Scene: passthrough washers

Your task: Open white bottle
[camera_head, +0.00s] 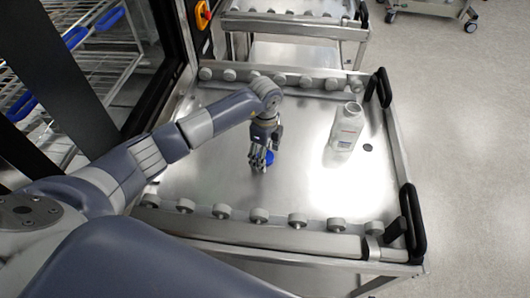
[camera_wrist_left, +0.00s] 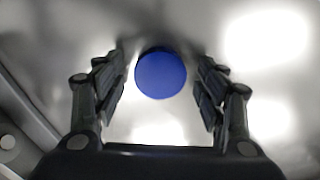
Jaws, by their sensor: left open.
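The white bottle (camera_head: 347,128) stands upright on the right half of the steel cart top, with a label on its side. Its neck shows bare at the top. A round blue cap (camera_head: 269,158) is at my left gripper (camera_head: 261,160), which points down left of the bottle. The left wrist view shows the blue cap (camera_wrist_left: 161,74) beyond the fingertips, centred between the spread fingers of the left gripper (camera_wrist_left: 160,92). The fingers look apart from the cap. The bottle is outside the wrist view. My right gripper is not in view.
The cart top (camera_head: 215,205) has rows of grey rollers along its front and back edges. Black handles (camera_head: 412,222) stand at its right side. A washer with wire racks (camera_head: 105,65) is at the left. Another cart (camera_head: 295,28) stands behind. The surface around the bottle is clear.

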